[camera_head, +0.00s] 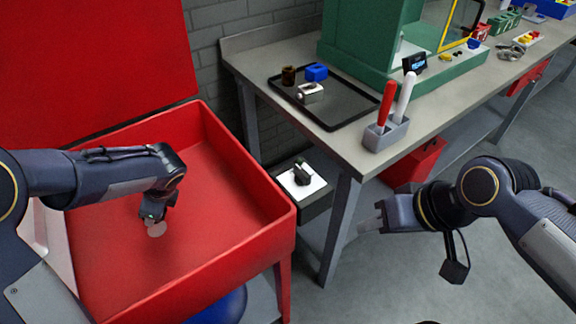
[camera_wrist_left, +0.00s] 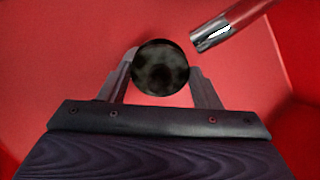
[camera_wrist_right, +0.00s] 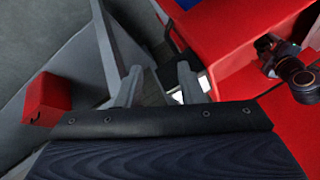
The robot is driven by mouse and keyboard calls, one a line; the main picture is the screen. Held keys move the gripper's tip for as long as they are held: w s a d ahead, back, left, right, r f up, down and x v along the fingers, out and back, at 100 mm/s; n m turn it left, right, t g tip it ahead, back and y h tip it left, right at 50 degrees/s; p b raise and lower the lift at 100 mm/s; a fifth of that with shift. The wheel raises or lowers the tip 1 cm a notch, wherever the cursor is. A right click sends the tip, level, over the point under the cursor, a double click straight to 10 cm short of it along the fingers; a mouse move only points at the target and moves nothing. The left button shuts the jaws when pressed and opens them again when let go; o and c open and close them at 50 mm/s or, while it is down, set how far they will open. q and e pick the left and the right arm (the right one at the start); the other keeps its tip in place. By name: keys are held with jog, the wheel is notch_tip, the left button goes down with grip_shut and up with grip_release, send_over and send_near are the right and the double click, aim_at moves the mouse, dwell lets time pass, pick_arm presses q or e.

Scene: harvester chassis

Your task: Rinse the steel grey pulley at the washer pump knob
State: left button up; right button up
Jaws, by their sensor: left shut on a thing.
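The pulley is a round disc held in my left gripper (camera_head: 154,217). It looks pale grey in the head view (camera_head: 157,230) and dark and mottled in the left wrist view (camera_wrist_left: 161,67). The left fingers are shut on its two sides, inside the red washer basin (camera_head: 236,262). A metal spout (camera_wrist_left: 225,30) shows just right of and beyond the pulley in the left wrist view, its end apart from the disc. I cannot make out the pump knob. My right gripper (camera_wrist_right: 160,82) is open and empty; in the head view (camera_head: 368,226) it is beside the bench leg.
The washer's raised red lid (camera_head: 90,60) stands behind the basin. A grey bench (camera_head: 345,147) holds a black tray (camera_head: 335,107), a holder (camera_head: 386,133) with red and white handles, and a green machine (camera_head: 450,73). A dark box (camera_head: 314,208) with a white top stands between basin and bench.

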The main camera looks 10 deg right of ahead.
jog(key=w+a+r+n+g+h, duration=0.1)
jog(key=w+a+r+n+g, duration=0.2)
jog(key=w+r, duration=0.55)
jog(key=r+n+g+h, duration=0.1)
jog(key=r+n+h, duration=0.1)
jog(key=h, duration=0.1)
send_over(302, 170)
notch_tip(302, 170, down, 12)
jog(key=shift+f, duration=0.15)
jog(key=shift+c, duration=0.3)
grip_shut()
